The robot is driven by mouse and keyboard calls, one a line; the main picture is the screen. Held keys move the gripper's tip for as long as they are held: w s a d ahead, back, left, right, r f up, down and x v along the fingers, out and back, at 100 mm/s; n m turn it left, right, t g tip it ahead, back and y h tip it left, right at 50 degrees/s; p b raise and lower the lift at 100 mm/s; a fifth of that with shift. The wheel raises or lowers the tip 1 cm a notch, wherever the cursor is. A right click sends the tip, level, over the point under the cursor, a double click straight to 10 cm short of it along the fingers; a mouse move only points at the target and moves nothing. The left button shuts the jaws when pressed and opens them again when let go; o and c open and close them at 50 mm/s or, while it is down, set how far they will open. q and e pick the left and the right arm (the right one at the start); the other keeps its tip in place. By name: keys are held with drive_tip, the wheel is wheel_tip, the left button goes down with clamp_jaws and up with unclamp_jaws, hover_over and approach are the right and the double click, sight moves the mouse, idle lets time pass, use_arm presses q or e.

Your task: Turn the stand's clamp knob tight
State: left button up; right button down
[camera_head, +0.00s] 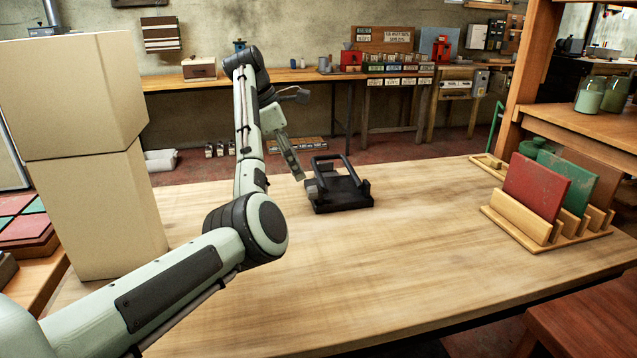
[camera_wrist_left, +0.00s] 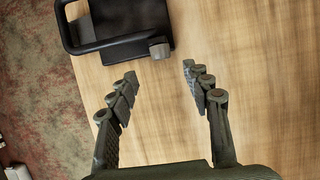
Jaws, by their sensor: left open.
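The black stand (camera_head: 342,194) sits near the far edge of the wooden table, with a raised bar frame over its flat base. In the left wrist view the stand (camera_wrist_left: 123,18) is at the top, and a small grey knob (camera_wrist_left: 160,49) sticks out at its lower right corner. My left gripper (camera_head: 297,172) is just left of the stand in the head view. In the left wrist view its fingers (camera_wrist_left: 160,72) are open and empty, with the knob just beyond the tips, apart from them. My right gripper is not in view.
Tall cardboard boxes (camera_head: 95,210) stand at the left. A wooden rack (camera_head: 535,232) holds a red panel and a green panel at the right. The table (camera_head: 400,270) is clear in the middle and front. A back bench (camera_head: 300,75) stands beyond.

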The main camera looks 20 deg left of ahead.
sight(308, 190)
use_arm(q)
drive_tip(key=x, duration=0.7)
drive_tip(key=shift+d+f, duration=0.1)
drive_tip(key=shift+f, duration=0.2)
drive_tip(key=shift+c, duration=0.5)
clamp_jaws()
drive_tip(key=shift+s+t+y, duration=0.15)
drive_tip(key=shift+t+y, duration=0.25)
drive_tip(key=shift+t, duration=0.1)
drive_tip(key=shift+o, duration=0.5)
unclamp_jaws()
